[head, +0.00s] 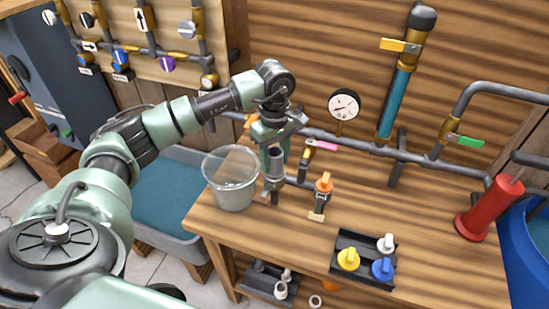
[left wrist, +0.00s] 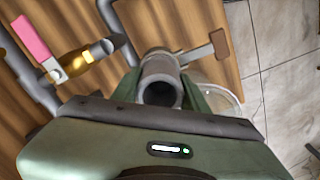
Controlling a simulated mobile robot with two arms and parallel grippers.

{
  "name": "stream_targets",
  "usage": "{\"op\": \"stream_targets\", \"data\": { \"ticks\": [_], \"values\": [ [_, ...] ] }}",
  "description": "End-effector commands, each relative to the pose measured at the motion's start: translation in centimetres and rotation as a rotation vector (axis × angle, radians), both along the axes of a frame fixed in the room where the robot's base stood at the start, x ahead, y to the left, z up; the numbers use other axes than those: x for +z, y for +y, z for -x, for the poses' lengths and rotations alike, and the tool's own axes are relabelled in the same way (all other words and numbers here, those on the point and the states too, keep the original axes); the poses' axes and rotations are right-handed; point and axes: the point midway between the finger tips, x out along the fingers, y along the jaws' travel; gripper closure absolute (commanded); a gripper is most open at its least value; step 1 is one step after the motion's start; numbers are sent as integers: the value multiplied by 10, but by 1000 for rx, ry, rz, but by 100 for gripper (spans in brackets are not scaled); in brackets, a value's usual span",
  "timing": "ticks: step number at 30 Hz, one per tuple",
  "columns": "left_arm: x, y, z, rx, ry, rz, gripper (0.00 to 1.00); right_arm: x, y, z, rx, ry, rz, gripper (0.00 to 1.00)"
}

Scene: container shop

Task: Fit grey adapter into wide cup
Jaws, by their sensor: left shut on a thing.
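The clear wide cup (head: 231,187) stands upright near the left end of the wooden table. My left gripper (head: 274,152) points down just right of the cup and is shut on the grey adapter (head: 275,172), a dark grey tube held upright. The adapter is beside the cup, not inside it; I cannot tell whether its lower end touches the table. In the left wrist view, the round open end of the adapter (left wrist: 161,82) shows between the fingers, and part of the cup (left wrist: 217,92) shows behind it. My right gripper is not in view.
An orange-handled valve piece (head: 323,186) stands right of the adapter. A black tray (head: 362,270) with white, yellow and blue knobs lies at the front. Pipes and a gauge (head: 344,104) line the back wall. A red cylinder (head: 488,208) stands at right. The table's middle right is clear.

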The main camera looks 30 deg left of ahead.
Motion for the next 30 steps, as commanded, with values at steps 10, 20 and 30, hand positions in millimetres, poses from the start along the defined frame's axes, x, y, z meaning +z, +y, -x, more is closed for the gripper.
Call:
{"op": "stream_targets", "data": {
  "ticks": [10, 20, 30],
  "values": [
    [-7, 0, 0, 1, -1, 0, 99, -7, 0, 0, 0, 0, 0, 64],
    [-6, 0, 0, 0, -1, 0, 31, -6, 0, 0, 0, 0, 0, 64],
    [0, 0, -1, 0, -4, 0, 31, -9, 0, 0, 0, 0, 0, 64]
  ]
}}
